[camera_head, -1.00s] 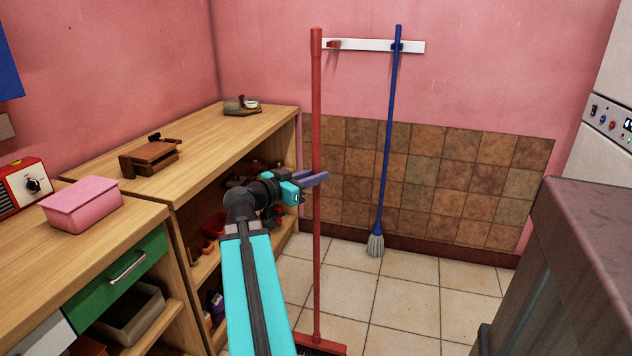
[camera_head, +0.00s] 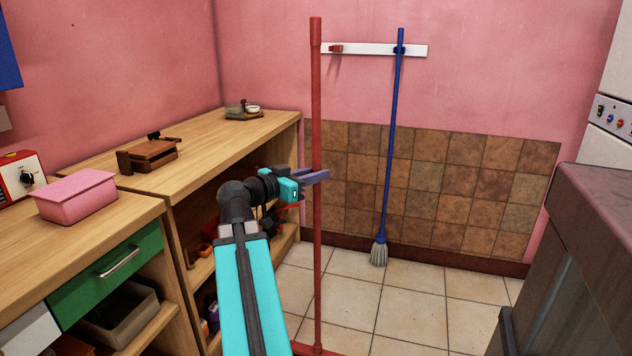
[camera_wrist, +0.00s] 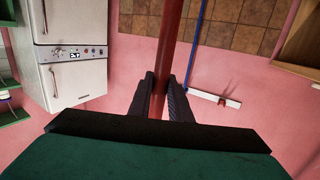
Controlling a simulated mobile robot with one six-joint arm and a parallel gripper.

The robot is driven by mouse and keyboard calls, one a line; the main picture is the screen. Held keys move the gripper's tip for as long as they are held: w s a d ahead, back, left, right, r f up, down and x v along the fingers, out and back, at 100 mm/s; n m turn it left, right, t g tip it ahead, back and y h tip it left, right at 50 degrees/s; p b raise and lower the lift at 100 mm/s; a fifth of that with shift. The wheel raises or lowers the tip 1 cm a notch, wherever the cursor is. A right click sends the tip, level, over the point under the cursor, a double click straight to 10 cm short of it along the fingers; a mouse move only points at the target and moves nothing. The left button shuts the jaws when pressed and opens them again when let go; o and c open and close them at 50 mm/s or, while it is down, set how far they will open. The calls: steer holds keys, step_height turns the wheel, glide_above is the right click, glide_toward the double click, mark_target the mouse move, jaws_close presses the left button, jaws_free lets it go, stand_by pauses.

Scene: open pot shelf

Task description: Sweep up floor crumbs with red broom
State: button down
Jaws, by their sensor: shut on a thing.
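The red broom (camera_head: 316,120) stands upright in the middle of the head view, with its head at the bottom edge, mostly cut off. My gripper (camera_head: 318,176) is shut on the broom's red handle, about midway along it. In the wrist view the handle (camera_wrist: 170,60) runs between the two dark fingers (camera_wrist: 164,98). No crumbs can be made out on the tiled floor (camera_head: 345,300).
A blue mop (camera_head: 389,150) hangs from the white wall rack (camera_head: 365,48); the rack's red hook is empty. Wooden counters with open shelves (camera_head: 215,150) line the left. A dark-topped unit (camera_head: 610,210) stands at right. Floor between is clear.

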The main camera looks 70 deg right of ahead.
steer(key=shift+s+a+f+b, duration=0.1)
steer(key=shift+a+f+b, duration=0.3)
steer(key=shift+b, duration=0.85)
steer(key=shift+a+r, duration=0.1)
steer(key=shift+a, duration=0.05)
